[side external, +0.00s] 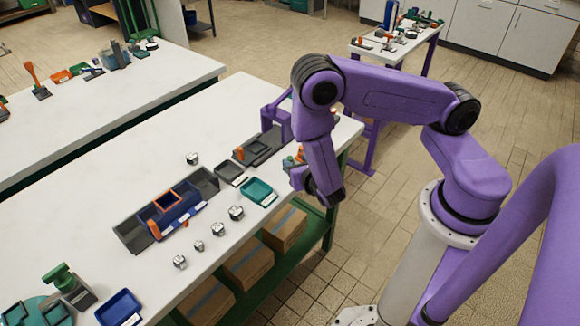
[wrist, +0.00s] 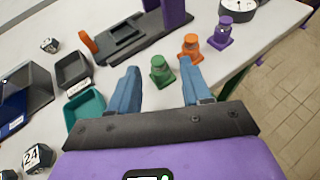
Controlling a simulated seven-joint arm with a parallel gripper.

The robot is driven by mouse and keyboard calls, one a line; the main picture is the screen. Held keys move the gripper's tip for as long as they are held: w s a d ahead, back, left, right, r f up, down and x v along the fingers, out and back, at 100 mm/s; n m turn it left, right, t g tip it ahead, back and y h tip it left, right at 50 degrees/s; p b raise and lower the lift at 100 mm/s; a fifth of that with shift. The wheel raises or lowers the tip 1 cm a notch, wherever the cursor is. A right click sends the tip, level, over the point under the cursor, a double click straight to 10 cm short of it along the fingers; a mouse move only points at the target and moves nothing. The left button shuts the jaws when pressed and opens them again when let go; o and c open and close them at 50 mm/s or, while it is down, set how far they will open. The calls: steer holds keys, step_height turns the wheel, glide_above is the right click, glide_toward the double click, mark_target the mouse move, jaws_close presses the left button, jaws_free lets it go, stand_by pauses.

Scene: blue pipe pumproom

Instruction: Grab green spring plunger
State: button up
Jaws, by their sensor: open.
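The green spring plunger (wrist: 161,70) stands upright on the white table in the wrist view. My gripper (wrist: 161,82) is open, with its two blue fingers apart. The plunger shows between the fingertips and slightly beyond them, nearer the right finger; I cannot tell whether it is within their reach in depth. Nothing is held. In the side view my gripper (side external: 322,190) hangs near the table's right edge, and my arm hides most of the plunger area.
An orange plunger (wrist: 190,46) and a purple plunger (wrist: 222,34) stand behind to the right. A teal tray (wrist: 86,110) and a dark tray (wrist: 73,70) lie to the left. A dark fixture (wrist: 128,36) is at the back. The table edge is close on the right.

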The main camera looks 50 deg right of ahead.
mark_target(290, 157)
steer(key=shift+x, duration=2.6)
steer(key=shift+a, duration=0.15)
jaws_close()
steer(key=shift+r, duration=0.1)
steer(key=shift+r, duration=0.55)
step_height(290, 157, up, 2)
steer(key=shift+s+r, duration=0.15)
steer(key=s+r, duration=0.9)
steer(key=s, duration=0.4)
steer(key=shift+a+r, duration=0.15)
steer(key=shift+a, duration=0.05)
